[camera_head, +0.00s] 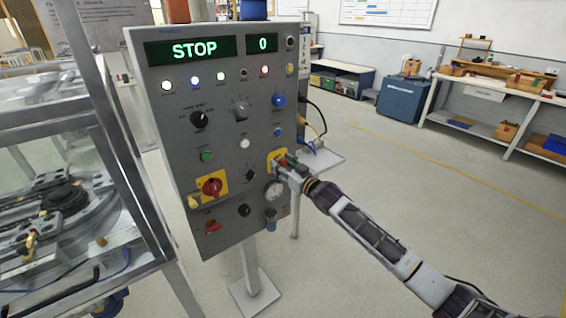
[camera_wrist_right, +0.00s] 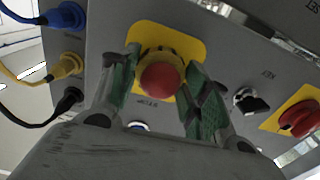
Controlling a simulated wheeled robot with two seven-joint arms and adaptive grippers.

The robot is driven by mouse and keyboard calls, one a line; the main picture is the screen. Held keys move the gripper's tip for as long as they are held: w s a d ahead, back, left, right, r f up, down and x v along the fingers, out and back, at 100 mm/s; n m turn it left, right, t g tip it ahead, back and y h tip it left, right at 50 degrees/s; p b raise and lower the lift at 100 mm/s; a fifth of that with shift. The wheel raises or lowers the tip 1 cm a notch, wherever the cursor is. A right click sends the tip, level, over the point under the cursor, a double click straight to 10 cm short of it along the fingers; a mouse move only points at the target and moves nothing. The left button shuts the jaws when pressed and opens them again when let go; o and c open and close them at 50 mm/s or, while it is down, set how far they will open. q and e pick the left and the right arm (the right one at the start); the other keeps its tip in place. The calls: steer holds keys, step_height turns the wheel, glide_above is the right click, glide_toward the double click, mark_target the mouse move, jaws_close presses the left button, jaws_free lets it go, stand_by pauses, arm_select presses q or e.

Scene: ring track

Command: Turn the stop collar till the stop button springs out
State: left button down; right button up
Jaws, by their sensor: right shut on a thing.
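The red stop button (camera_wrist_right: 161,81) sits on a yellow square plate (camera_wrist_right: 182,38) on the grey panel, with a darker yellow stop collar (camera_wrist_right: 158,55) around its base. In the head view the yellow plate (camera_head: 272,156) shows at the panel's right side, with the button mostly hidden by my gripper. My right gripper (camera_head: 284,162) reaches it from the right. In the right wrist view its green-padded fingers (camera_wrist_right: 161,68) stand on both sides of the button, shut on the collar; the exact contact is partly hidden. My left gripper is not in view.
The grey panel (camera_head: 227,130) reads STOP on its display (camera_head: 193,50) and 0 beside it. A red rotary switch (camera_head: 212,187), knobs and a gauge (camera_head: 274,192) are nearby. A framed machine (camera_head: 60,215) stands left; floor is free at right.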

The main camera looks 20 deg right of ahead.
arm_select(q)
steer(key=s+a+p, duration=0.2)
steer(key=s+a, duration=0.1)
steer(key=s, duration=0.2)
arm_select(e)
steer(key=shift+r+m, duration=0.1)
steer(key=shift+m, duration=1)
steer(key=shift+m+p, duration=1.85)
steer(key=shift+m, duration=0.25)
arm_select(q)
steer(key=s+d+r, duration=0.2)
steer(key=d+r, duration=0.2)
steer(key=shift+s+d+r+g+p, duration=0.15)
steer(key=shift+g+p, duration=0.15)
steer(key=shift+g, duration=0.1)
arm_select(e)
steer(key=shift+m, duration=0.7)
steer(key=o, duration=1)
steer(key=shift+c, duration=0.2)
steer(key=shift+o, duration=0.2)
